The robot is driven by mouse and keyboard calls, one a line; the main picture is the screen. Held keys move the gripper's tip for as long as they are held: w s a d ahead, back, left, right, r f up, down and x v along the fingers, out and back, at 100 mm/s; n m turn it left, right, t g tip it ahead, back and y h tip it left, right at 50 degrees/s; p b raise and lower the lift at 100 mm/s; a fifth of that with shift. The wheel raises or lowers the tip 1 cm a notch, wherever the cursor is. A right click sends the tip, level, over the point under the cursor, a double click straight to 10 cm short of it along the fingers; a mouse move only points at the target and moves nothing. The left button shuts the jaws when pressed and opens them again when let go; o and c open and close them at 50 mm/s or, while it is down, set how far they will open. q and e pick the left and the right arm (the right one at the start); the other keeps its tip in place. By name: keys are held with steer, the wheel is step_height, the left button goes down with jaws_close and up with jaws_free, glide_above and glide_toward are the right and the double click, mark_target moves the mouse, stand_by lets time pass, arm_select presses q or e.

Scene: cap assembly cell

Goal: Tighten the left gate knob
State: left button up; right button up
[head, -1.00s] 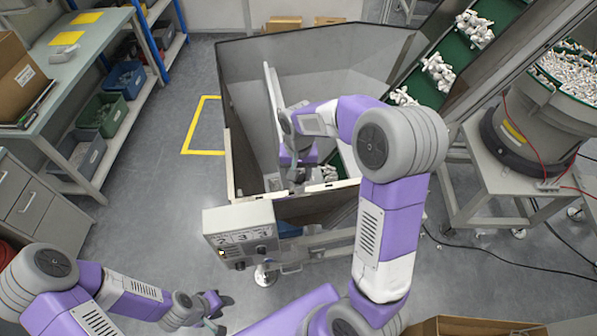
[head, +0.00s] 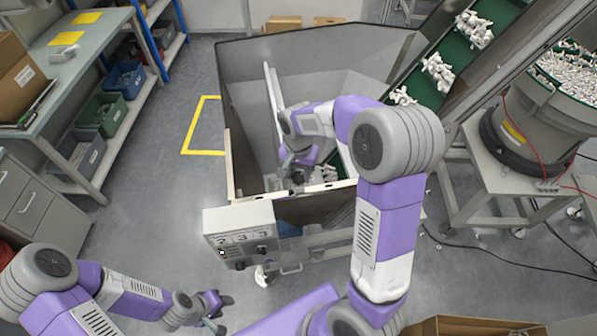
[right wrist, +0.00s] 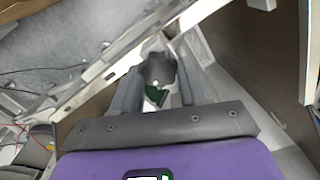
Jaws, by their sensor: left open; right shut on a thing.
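My right gripper (head: 295,172) reaches down inside the grey hopper (head: 345,50), close to its front rim. In the right wrist view its two grey fingers (right wrist: 160,82) are shut on a dark grey rounded knob (right wrist: 159,68), beside a pale rail. The knob cannot be made out clearly in the head view, where the gripper and wrist cover it. A pale upright plate (head: 273,105) stands in the hopper just left of my right wrist. My left gripper (head: 217,304) is open and empty, low over the floor at the bottom left.
A grey control box (head: 240,225) with dials is fixed at the hopper's front left corner. A green conveyor (head: 452,52) with white parts rises at the right, beside a round feeder bowl (head: 530,120). A workbench (head: 85,50) with bins stands at the left; floor between is clear.

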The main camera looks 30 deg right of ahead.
mark_target(299, 176)
steer(key=o, duration=1.1)
steer(key=shift+c, duration=0.2)
steer(key=shift+r, duration=0.1)
step_height(299, 176, up, 7)
steer(key=shift+r+p, duration=0.2)
steer(key=shift+p, duration=0.25)
